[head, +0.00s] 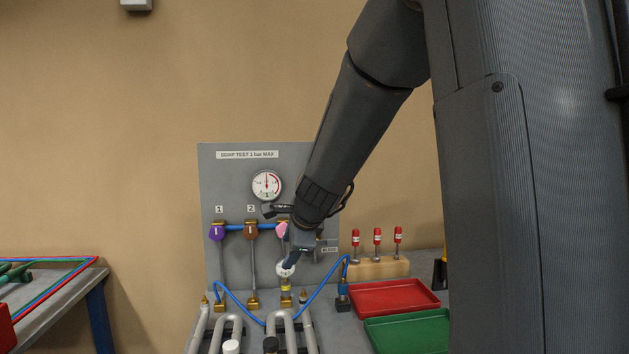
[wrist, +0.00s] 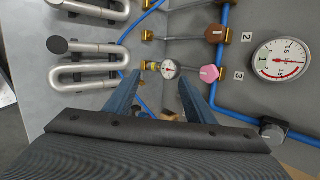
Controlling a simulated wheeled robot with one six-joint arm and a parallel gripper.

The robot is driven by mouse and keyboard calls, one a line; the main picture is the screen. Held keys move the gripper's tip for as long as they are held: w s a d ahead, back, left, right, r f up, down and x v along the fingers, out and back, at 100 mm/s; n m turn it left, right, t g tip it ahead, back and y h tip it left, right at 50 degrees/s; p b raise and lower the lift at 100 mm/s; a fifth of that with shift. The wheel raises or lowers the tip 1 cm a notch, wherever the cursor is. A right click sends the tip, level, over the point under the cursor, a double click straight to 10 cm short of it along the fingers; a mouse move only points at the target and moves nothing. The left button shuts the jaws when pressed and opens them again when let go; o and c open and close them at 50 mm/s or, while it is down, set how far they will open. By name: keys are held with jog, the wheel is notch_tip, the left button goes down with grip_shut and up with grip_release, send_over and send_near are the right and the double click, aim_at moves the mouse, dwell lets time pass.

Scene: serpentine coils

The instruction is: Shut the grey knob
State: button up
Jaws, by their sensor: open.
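The grey knob (wrist: 272,132) is a dark, ribbed cap at the lower right of the wrist view, fixed at the panel by the blue pipe. In the head view my arm hides it. My gripper (wrist: 159,78) is open and empty, its two blue fingers reaching towards the panel. The grey knob lies outside the right finger, apart from it. A small dial gauge (wrist: 169,69) shows between the fingertips; I cannot tell whether they touch it. In the head view my gripper (head: 291,260) is low in front of the panel, overlapping that gauge.
A pink knob (wrist: 209,73), a brown knob (wrist: 215,33) and a purple knob (head: 216,233) are close by. A large gauge (head: 267,185) sits above the blue pipe. Grey coils (head: 290,325), a blue hose (head: 322,285), red tray (head: 392,297) and green tray (head: 407,331) crowd the bench.

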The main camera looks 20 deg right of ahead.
jog(key=w+d+r+m+t+h+b, duration=0.1)
jog(key=w+d+r+m+t+h, duration=0.1)
jog(key=w+d+r+m, duration=0.6)
jog(key=w+d+r+m+t+h, duration=0.2)
jog(key=w+d+r+m, duration=0.2)
jog(key=d+r+m, duration=0.45)
jog(key=shift+m, duration=0.75)
jog(key=w, duration=0.2)
jog(key=w+f, duration=0.1)
jog(key=w, duration=0.1)
jog(key=w+f, duration=0.1)
jog(key=w, duration=0.1)
jog(key=shift+a, duration=0.1)
jog(key=c, duration=1)
